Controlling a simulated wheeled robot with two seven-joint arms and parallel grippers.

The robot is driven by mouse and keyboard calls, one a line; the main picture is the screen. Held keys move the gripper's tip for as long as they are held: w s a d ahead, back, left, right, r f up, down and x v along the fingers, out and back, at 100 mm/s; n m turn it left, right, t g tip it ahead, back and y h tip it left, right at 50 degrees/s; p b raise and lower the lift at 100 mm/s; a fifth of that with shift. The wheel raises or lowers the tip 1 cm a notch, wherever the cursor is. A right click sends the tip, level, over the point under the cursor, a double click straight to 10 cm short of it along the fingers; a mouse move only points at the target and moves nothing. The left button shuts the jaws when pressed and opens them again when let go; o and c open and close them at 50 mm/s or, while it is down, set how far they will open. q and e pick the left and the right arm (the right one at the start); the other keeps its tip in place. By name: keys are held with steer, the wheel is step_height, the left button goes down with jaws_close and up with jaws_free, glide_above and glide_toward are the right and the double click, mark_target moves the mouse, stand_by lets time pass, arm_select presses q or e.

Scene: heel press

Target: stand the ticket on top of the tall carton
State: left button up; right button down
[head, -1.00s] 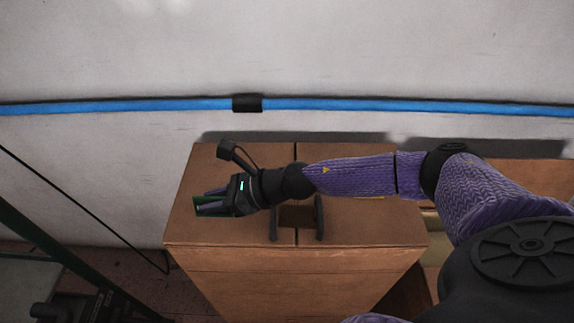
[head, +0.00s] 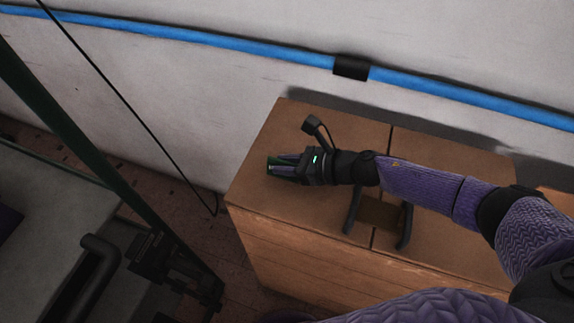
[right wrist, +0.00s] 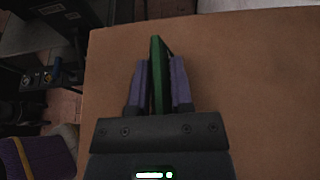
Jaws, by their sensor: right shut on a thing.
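The ticket is a thin green piece (head: 271,165). It also shows in the right wrist view (right wrist: 157,75), seen nearly edge-on between the fingers. My right gripper (head: 281,167) is shut on it, and the fingers (right wrist: 160,82) lie on both sides of it. The tall carton (head: 290,223) is a brown box with a seam across its top. Its top also shows in the right wrist view (right wrist: 240,70). The gripper and ticket are over the left part of that top. I cannot tell whether the ticket touches it. My left gripper is not in view.
A dark strap or handle (head: 405,228) sits on the carton top under my right forearm. A blue pipe (head: 230,50) with a black clamp (head: 351,67) runs along the wall behind. Dark green framework (head: 110,160) stands to the left, beyond a gap of floor.

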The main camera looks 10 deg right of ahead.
steer(key=shift+r, duration=0.1)
steer(key=c, duration=0.6)
jaws_free()
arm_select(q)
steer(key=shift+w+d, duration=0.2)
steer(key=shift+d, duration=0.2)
arm_select(e)
steer(key=shift+o, duration=0.4)
steer(key=shift+r, duration=0.1)
steer(key=v, duration=1.1)
steer(key=shift+s+d, duration=0.1)
steer(key=shift+d, duration=0.1)
steer(key=shift+s+d+r, duration=0.15)
steer(key=shift+d, duration=0.05)
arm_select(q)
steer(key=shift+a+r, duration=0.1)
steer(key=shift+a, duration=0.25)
